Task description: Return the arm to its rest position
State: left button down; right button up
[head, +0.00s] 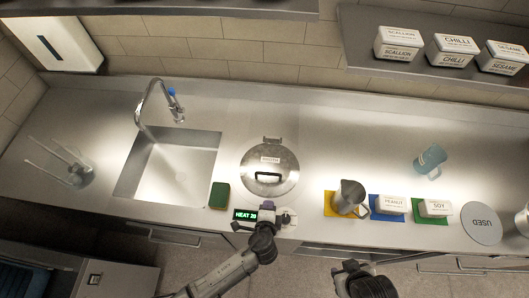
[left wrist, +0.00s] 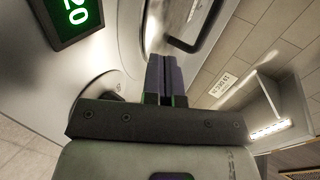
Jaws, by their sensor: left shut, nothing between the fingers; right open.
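My left gripper (head: 268,207) reaches in from the bottom of the head view. It is at the front edge of the counter, beside the green "HEAT" display (head: 245,215) and in front of the round lidded pot (head: 270,187). In the left wrist view its two fingers (left wrist: 165,72) are together with nothing between them, and the display (left wrist: 70,15) shows at the top left. I cannot tell whether the fingers touch anything. My right gripper (head: 352,268) is at the bottom of the head view, in front of the counter and away from the objects on it.
The sink (head: 180,165) and green sponge (head: 219,195) are left of the pot. A metal pitcher (head: 348,197), the peanut tub (head: 390,204) and the soy tub (head: 435,208) stand on coloured mats at the right. A blue cup (head: 430,159) is behind them.

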pick_arm(q)
jog(key=shift+a+n+y, duration=0.3)
jog(key=shift+n+y, duration=0.1)
jog(key=s+a+n+g+y, duration=0.1)
jog(key=n, duration=0.1)
jog(key=shift+a+f+n, duration=0.1)
jog(key=shift+a+n, duration=0.1)
jog(key=shift+n, duration=0.1)
jog(key=a+r+n+g, duration=0.35)
jog(key=r+n, duration=0.35)
jog(key=r, duration=0.5)
jog(key=s+a+r+n+h, duration=0.1)
jog(key=s+a+r+n, duration=0.3)
jog(key=a, duration=0.3)
jog(key=s+a+n, duration=0.3)
jog(key=s+a, duration=0.4)
jog(key=a, duration=0.2)
jog(key=s+a+f+g+y, duration=0.1)
jog(key=s+a+f+g, duration=0.3)
jog(key=s, duration=0.5)
jog(key=w+d+p+v, duration=0.1)
jog(key=w+p+v, duration=0.1)
jog(key=p+v, duration=0.9)
jog(key=shift+d+r+p, duration=0.2)
jog(key=shift+r+p, duration=0.15)
jog(key=shift+p, duration=0.6)
